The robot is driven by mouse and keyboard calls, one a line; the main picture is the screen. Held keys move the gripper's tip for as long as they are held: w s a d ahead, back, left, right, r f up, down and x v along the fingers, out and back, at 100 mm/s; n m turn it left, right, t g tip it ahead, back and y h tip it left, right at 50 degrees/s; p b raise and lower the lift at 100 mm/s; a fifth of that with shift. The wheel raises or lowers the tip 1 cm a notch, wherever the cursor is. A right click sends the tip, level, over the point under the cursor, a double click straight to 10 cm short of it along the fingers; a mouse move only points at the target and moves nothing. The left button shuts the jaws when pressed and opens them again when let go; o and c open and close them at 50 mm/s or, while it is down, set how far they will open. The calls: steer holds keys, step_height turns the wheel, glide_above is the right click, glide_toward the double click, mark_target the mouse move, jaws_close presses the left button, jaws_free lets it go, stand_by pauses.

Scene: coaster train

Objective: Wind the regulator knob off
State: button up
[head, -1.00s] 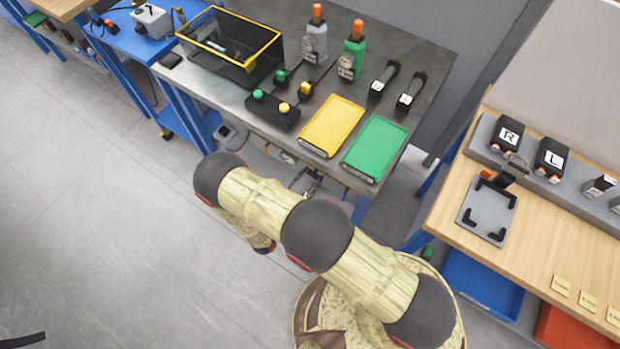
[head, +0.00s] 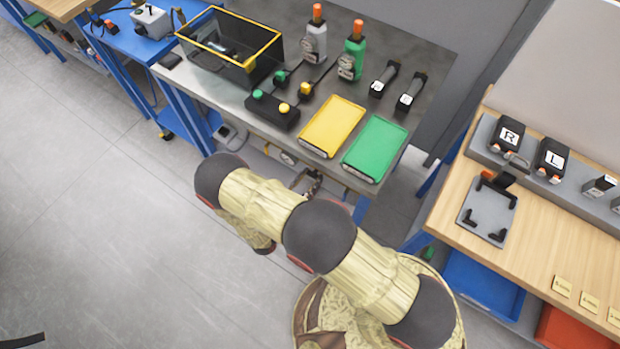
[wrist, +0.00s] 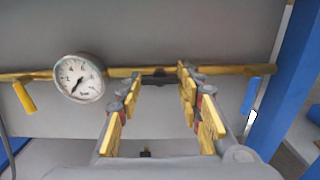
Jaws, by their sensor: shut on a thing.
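The regulator knob (wrist: 158,75) is a small dark piece on the horizontal brass pipe (wrist: 225,71) in the wrist view. My gripper (wrist: 160,82) reaches to it from below in that view, one yellow-padded finger on each side. The fingers are shut on the knob, whose sides are partly hidden by the fingertips. A round white pressure gauge (wrist: 79,78) sits on the pipe to the left of the fingers. In the head view the gauge (head: 287,158) shows under the front edge of the bench, and my arm covers much of the area below it.
A yellow lever (wrist: 24,97) hangs from the pipe at left and a blue lever (wrist: 249,95) at right. A blue post (wrist: 293,70) stands at the right. The steel bench top (head: 225,98) overhangs the pipe. The floor at left is clear.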

steer(key=o, duration=1.2)
steer(key=shift+c, duration=0.2)
steer(key=v, duration=1.2)
steer(key=shift+f, duration=0.1)
